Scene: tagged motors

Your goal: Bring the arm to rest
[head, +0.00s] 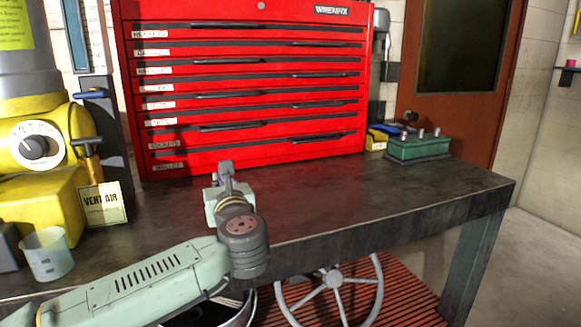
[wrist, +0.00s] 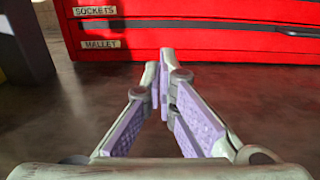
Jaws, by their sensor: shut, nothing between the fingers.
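My gripper (wrist: 162,85) is shut with nothing between its fingers. In the wrist view its two lilac-padded fingers meet at the tips, over the dark bench top and facing the base of the red tool chest. In the head view my gripper (head: 226,170) is at the end of my pale green arm, above the workbench (head: 400,195) near its front edge, pointing toward the chest. The fingertips are small in that view.
The red tool chest (head: 250,85) stands at the back of the bench, drawers shut. A yellow machine (head: 40,190), a tag reading VENT AIR (head: 102,204) and a clear cup (head: 47,255) are at left. A green box (head: 418,148) sits at right.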

